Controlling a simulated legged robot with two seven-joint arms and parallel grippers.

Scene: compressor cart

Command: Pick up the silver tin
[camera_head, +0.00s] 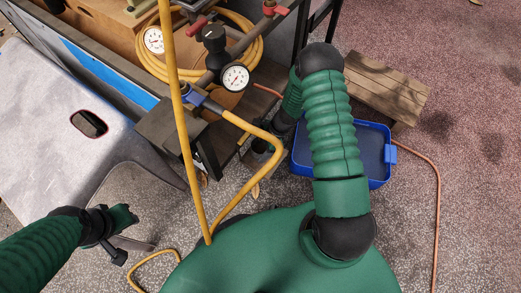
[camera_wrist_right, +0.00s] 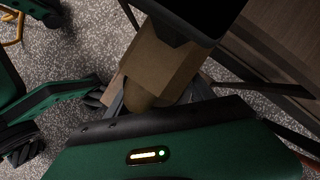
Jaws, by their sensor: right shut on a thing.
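The silver tin (camera_head: 261,150) shows in the head view as a small greyish shape beside the black cart leg, partly hidden by the yellow hose and my right arm. My right gripper (camera_head: 272,135) reaches down to it and is shut on it; the fingers are mostly hidden there. In the right wrist view, a tan-brown surface with a rounded end (camera_wrist_right: 143,92) lies between the fingers. My left gripper (camera_head: 122,222) is at the lower left, away from the tin; its finger gap is unclear.
The compressor cart with gauges (camera_head: 235,77) and a yellow hose (camera_head: 178,100) stands close left of my right arm. A blue tray (camera_head: 375,160) and a wooden step (camera_head: 385,85) are right of it. A grey seat (camera_head: 60,140) is at left. Speckled floor is open at right.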

